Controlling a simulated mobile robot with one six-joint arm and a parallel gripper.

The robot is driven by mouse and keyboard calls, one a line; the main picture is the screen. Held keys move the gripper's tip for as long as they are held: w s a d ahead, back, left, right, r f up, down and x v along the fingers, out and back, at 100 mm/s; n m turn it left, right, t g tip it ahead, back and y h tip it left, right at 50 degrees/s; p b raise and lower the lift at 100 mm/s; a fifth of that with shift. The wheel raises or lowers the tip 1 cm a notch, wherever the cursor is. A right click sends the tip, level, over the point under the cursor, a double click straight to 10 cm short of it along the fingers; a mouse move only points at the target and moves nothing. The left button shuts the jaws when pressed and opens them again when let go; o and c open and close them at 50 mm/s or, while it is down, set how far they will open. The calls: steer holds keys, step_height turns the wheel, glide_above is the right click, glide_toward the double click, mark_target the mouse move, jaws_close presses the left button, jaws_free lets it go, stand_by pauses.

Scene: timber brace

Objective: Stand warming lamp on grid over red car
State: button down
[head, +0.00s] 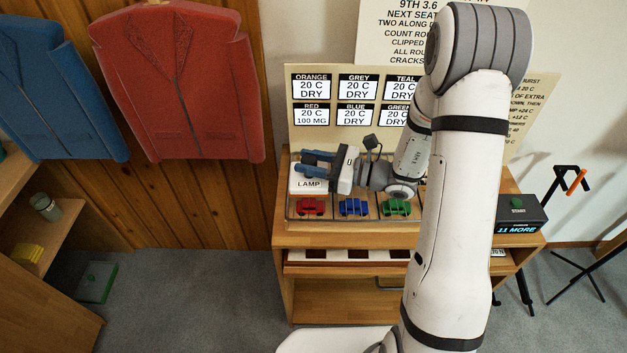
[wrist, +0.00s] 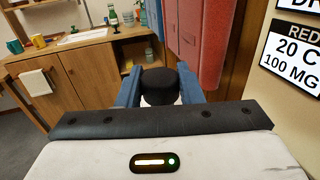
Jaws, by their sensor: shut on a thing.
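The warming lamp (head: 309,184) is a white block labelled LAMP, upright at the left of the bench top. My gripper (head: 318,159) reaches in from the right at its top, its blue fingers pointing left. In the wrist view the blue fingers (wrist: 158,92) are shut on a round black knob (wrist: 158,86), which I take as the lamp's handle. The red car (head: 311,206) sits in the left cell of the grid tray (head: 332,222), just in front of and below the lamp. I cannot tell whether the lamp touches the grid.
A blue car (head: 353,206) and a green car (head: 397,206) sit to the right in the tray. A label board (head: 336,131) stands close behind. A black START box (head: 521,214) is at the bench's right. Red (head: 180,80) and blue jackets hang at left.

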mark_target(311, 180)
steer(key=shift+f, duration=3.05)
steer(key=shift+f, duration=0.15)
steer(key=c, duration=1)
jaws_free()
